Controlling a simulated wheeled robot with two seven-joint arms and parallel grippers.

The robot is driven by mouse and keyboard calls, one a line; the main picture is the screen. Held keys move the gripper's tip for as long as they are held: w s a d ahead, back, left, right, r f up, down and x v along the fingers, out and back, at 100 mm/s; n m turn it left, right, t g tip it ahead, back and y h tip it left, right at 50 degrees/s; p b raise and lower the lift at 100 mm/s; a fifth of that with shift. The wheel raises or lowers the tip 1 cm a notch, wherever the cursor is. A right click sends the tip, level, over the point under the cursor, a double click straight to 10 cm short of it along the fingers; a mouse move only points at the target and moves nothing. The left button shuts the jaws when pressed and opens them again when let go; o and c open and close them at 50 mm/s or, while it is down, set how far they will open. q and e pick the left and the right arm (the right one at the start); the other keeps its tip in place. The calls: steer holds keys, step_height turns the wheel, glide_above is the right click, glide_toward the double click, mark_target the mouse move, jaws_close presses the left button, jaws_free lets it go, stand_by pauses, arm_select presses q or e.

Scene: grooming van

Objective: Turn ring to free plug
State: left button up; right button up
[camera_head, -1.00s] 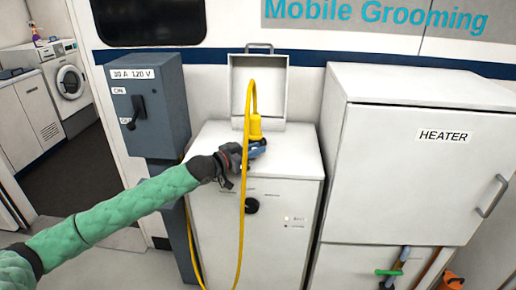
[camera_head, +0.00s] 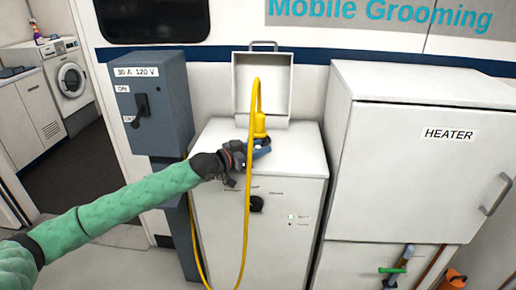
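A yellow plug (camera_head: 260,125) stands upright on top of the white cabinet (camera_head: 305,153), with a yellow cord (camera_head: 247,215) rising from it and looping down the cabinet's front. A blue ring (camera_head: 262,148) sits at the plug's base. My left gripper (camera_head: 250,151) is at the ring, reaching in from the left. Its fingertips are partly hidden by the cord and the ring, so I cannot tell whether they close on it. My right gripper is not in view.
An open lid (camera_head: 275,85) stands up behind the plug. A grey switch box (camera_head: 155,100) with a black lever is to the left. A tall white heater cabinet (camera_head: 405,180) stands close on the right. The cabinet top right of the plug is clear.

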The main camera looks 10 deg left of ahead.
arm_select(q)
steer(key=shift+s+a+f, duration=0.1)
steer(key=shift+s+a, duration=0.2)
steer(key=b+v, duration=0.1)
steer(key=v, duration=0.4)
steer(key=shift+s+a+b, duration=0.15)
steer(key=shift+a+b, duration=0.05)
steer(key=shift+b, duration=0.2)
steer(key=shift+s+a, duration=0.5)
steer(key=shift+s, duration=0.05)
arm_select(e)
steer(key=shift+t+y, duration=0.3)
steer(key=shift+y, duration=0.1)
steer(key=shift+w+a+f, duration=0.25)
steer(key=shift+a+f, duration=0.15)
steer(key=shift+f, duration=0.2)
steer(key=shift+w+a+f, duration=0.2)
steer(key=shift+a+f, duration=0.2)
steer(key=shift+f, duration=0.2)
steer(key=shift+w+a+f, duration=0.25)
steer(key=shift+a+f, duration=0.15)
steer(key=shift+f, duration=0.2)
